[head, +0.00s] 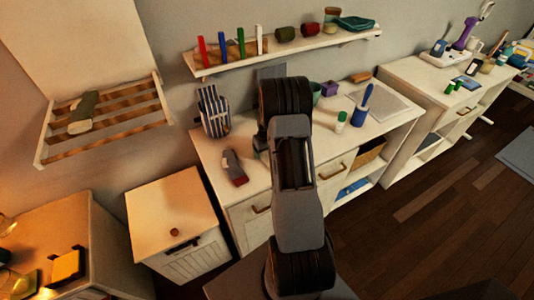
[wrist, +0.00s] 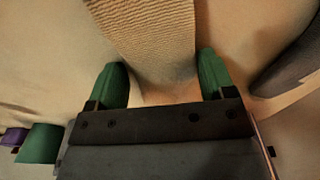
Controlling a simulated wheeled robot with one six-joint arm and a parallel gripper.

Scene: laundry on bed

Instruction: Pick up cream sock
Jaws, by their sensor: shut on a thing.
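A cream ribbed sock (wrist: 145,28) fills the top middle of the wrist view and reaches down between the fingers. My gripper (wrist: 162,78), with green fingertips, is shut on it. The lower part of the sock is blurred between the fingers. In the head view my arm rises over the white counter, and it hides the gripper and the sock.
The white counter (head: 213,165) holds a striped item (head: 213,112), a red and grey object (head: 234,168), a blue bottle (head: 362,106) and a purple box (head: 329,88). A wall shelf (head: 290,53) with several items is above. In the wrist view a dark object (wrist: 290,65) is at right.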

